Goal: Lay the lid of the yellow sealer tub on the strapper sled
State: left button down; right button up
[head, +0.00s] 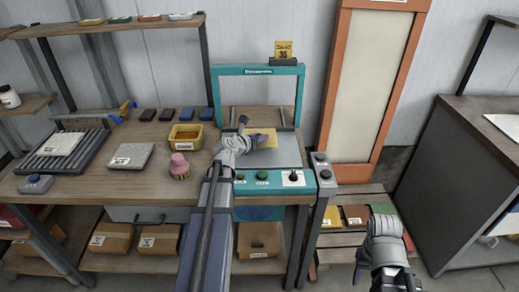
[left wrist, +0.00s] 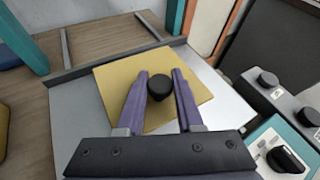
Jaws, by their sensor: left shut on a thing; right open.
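The square yellow lid (head: 268,136) with a black knob is over the grey plate of the strapper sled (head: 288,154). My left gripper (head: 256,139) is shut on the lid's knob, which sits between the purple fingers in the left wrist view (left wrist: 159,88). The lid lies flat and slightly turned relative to the plate; I cannot tell whether it touches the plate. The yellow sealer tub (head: 185,137) stands open on the bench to the left. My right gripper (head: 384,245) is open and apart at the bottom right, its fingers hardly visible.
The teal strapper arch (head: 258,71) rises behind the plate, with a knob panel (head: 265,180) in front. A pink-topped brush (head: 179,166), a grey slab (head: 126,157) and a rack (head: 68,146) stand left. An orange-framed panel (head: 367,90) is at the back right.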

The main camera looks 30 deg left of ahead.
pick_arm(q)
jog(key=shift+f+b, duration=1.95)
jog(key=shift+r, duration=0.1)
jog(key=c, duration=1)
grip_release()
jog(key=shift+f, duration=0.2)
jog(key=o, duration=0.4)
jog(key=shift+r, duration=0.1)
jog(key=shift+o, duration=0.2)
